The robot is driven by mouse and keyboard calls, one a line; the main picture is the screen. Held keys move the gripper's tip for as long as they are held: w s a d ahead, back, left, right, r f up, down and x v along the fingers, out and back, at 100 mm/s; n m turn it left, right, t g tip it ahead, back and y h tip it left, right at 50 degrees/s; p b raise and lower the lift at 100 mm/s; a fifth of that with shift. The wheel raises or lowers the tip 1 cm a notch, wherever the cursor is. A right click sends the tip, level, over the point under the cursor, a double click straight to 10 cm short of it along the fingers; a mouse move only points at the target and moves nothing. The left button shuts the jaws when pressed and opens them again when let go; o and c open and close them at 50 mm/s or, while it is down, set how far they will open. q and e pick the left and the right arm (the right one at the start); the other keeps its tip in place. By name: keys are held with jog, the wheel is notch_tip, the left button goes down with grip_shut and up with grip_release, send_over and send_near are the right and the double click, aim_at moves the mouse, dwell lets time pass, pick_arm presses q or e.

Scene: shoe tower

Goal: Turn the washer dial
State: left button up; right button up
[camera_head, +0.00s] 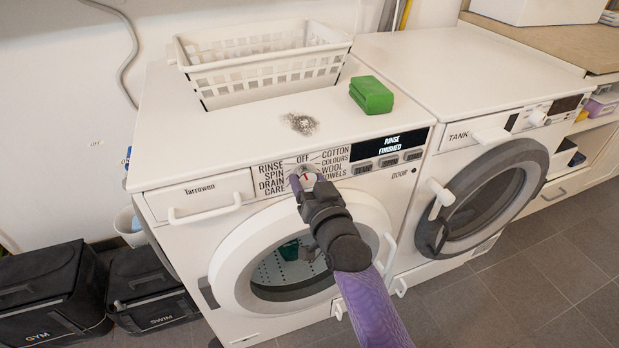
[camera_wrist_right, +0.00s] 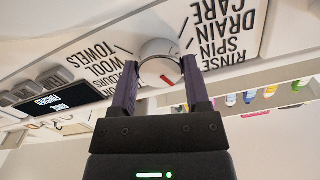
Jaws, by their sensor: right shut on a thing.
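The left washer (camera_head: 250,150) has a round dial (camera_head: 306,177) on its front panel, ringed by words such as RINSE, SPIN, DRAIN, CARE, OFF, COTTON and WOOL. In the head view, my right gripper (camera_head: 304,183) reaches the dial from the front. In the right wrist view, the white dial (camera_wrist_right: 160,62) with a red mark sits between the two purple fingers of my right gripper (camera_wrist_right: 160,84), which is shut on it. The washer's display (camera_head: 390,144) reads RINSE FINISHED. My left gripper is not in view.
The washer's round door (camera_head: 232,272) is below the dial. A white basket (camera_head: 262,62), a green block (camera_head: 371,95) and a grey powdery patch (camera_head: 300,123) are on top. A second machine (camera_head: 440,60) stands to the right. Black bags (camera_head: 50,290) lie on the floor at left.

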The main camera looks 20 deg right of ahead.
jog(key=m+p, duration=0.1)
jog(key=m, duration=0.2)
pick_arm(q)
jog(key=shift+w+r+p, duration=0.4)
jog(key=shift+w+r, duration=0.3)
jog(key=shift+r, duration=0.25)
pick_arm(e)
jog(key=shift+m, duration=0.4)
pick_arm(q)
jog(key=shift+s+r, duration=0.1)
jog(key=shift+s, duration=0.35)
